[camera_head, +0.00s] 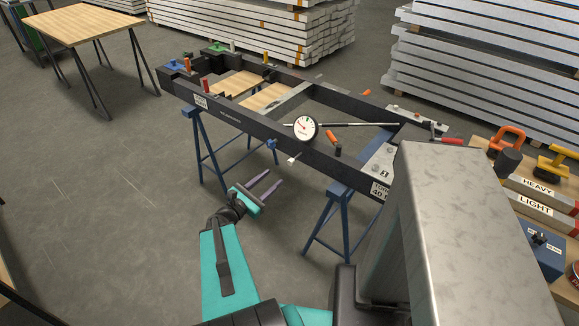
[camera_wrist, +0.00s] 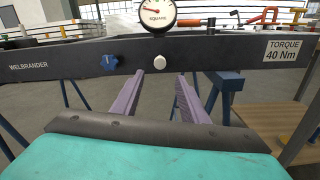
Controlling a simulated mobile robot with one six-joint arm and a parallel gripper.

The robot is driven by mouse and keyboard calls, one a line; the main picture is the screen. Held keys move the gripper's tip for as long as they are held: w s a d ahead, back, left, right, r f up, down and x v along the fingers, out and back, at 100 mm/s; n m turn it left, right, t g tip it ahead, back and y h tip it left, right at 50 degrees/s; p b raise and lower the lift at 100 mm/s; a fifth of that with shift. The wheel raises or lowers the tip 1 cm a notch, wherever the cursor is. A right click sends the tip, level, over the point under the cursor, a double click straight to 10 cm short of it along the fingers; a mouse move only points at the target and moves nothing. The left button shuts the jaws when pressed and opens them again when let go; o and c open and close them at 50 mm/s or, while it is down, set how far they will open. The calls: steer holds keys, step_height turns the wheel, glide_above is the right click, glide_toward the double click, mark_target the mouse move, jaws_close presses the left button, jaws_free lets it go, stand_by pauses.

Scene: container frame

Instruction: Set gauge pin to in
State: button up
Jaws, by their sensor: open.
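The dial gauge (camera_head: 304,127), with a white face and red needle, sits on top of the near beam of the dark frame (camera_head: 240,124). It also shows at the top of the wrist view (camera_wrist: 157,12), marked SQUARE. A white round-ended pin (camera_head: 293,160) sticks out of the beam's near side below the dial. In the wrist view, this white pin (camera_wrist: 149,47) shows end-on. My gripper (camera_head: 274,178) is open and empty, below and in front of the beam. In the wrist view, its two purple fingers (camera_wrist: 160,77) point toward the beam, below the white pin and apart from it.
A blue star knob (camera_wrist: 109,62) is on the beam left of the pin. Blue trestles (camera_head: 335,215) support the frame. An orange-handled part (camera_head: 334,142) is right of the dial. A bench with tools and HEAVY and LIGHT labels (camera_head: 537,185) stands at right.

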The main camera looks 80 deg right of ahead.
mark_target(290, 164)
steer(key=shift+b+x, duration=2.75)
steer(key=shift+x, duration=0.2)
steer(key=b+x, duration=0.1)
steer(key=b, duration=0.1)
steer(key=b+x, duration=0.1)
steer(key=b, duration=0.1)
steer(key=shift+s+d+f, duration=0.2)
steer(key=shift+d+f, duration=0.05)
steer(key=shift+d, duration=0.05)
steer(key=shift+r+x, duration=0.2)
steer(key=shift+x, duration=1.2)
jaws_close()
